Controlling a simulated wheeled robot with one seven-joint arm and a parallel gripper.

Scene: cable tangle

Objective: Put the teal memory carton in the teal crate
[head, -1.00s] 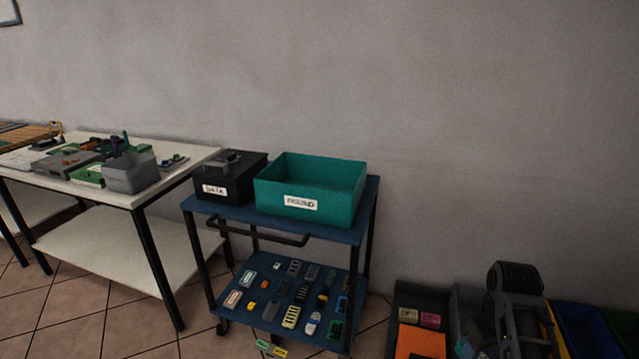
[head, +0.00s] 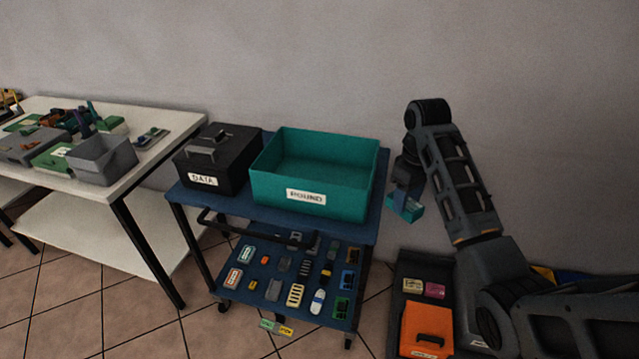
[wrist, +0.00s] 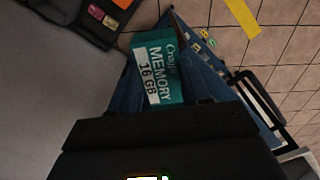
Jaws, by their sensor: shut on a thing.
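The teal memory carton (wrist: 157,68), with a white label reading MEMORY 16 GB, is held at my gripper in the wrist view. In the head view the carton (head: 407,208) hangs below my gripper (head: 405,192), just right of the blue cart and lower than the crate's rim. My gripper is shut on it; the fingertips are mostly hidden. The teal crate (head: 304,196), labelled FOUND, stands on the cart's top shelf, left of the carton and apart from it. The visible part of its inside looks empty.
A black box (head: 215,160) labelled DATA stands left of the crate on the blue cart (head: 345,231). Its lower shelf holds several small parts. An orange case (head: 427,330) lies in a dark bin on the floor. A white table (head: 125,190) stands at left.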

